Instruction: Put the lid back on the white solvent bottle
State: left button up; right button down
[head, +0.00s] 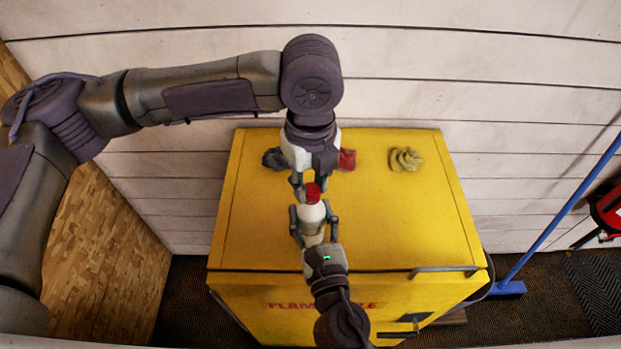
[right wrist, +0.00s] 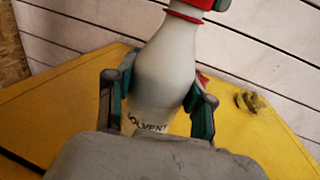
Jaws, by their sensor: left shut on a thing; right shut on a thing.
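The white solvent bottle (head: 312,216) is held above the yellow cabinet top, and my right gripper (head: 313,228) is shut around its body. In the right wrist view the bottle (right wrist: 168,75) is tilted in the picture, with part of its "SOLVENT" label showing and a red ring around its neck. The red lid (head: 313,193) is at the bottle's top, and it also shows at the top edge of the right wrist view (right wrist: 205,4). My left gripper (head: 309,184) comes down from above and is shut on the lid. I cannot tell whether the lid is seated.
The yellow cabinet (head: 390,220) stands against a white plank wall (head: 450,75). On its top lie a yellowish crumpled cloth (head: 405,159), a red item (head: 347,159) and a dark item (head: 273,158), partly behind my left gripper. A blue pole (head: 565,212) leans at the right.

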pick_arm(q)
jog(key=m, duration=1.1)
jog(key=shift+d, duration=0.15)
jog(key=m, duration=1.1)
jog(key=shift+s+m, duration=0.1)
jog(key=shift+m, duration=0.2)
jog(key=o, duration=0.7)
